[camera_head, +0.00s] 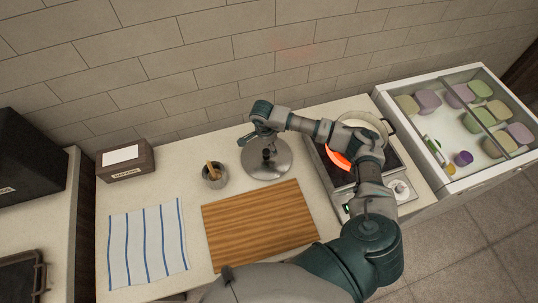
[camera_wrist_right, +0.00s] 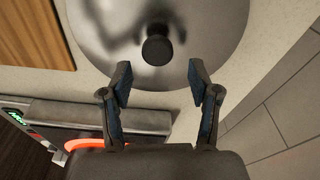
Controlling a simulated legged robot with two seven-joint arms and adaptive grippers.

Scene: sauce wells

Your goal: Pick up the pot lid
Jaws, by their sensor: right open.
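The pot lid (camera_head: 268,168) is a round silver metal disc with a dark knob, lying on the pale counter behind the cutting board. In the right wrist view the lid (camera_wrist_right: 205,30) fills the top, and its black knob (camera_wrist_right: 157,48) is just beyond my fingertips. My right gripper (camera_head: 262,137) reaches in from the right and hangs over the lid. In the right wrist view my right gripper (camera_wrist_right: 158,76) is open, with nothing between its fingers and the knob roughly centred ahead of the gap. My left gripper is not in view.
A pot (camera_head: 372,122) stands on the cooktop (camera_head: 335,173), beside a glowing red ring (camera_head: 338,159). A wooden cutting board (camera_head: 258,225), a small metal cup (camera_head: 214,180), a striped towel (camera_head: 147,245) and a brown box (camera_head: 126,163) occupy the counter. A white-framed case of containers (camera_head: 470,130) stands right.

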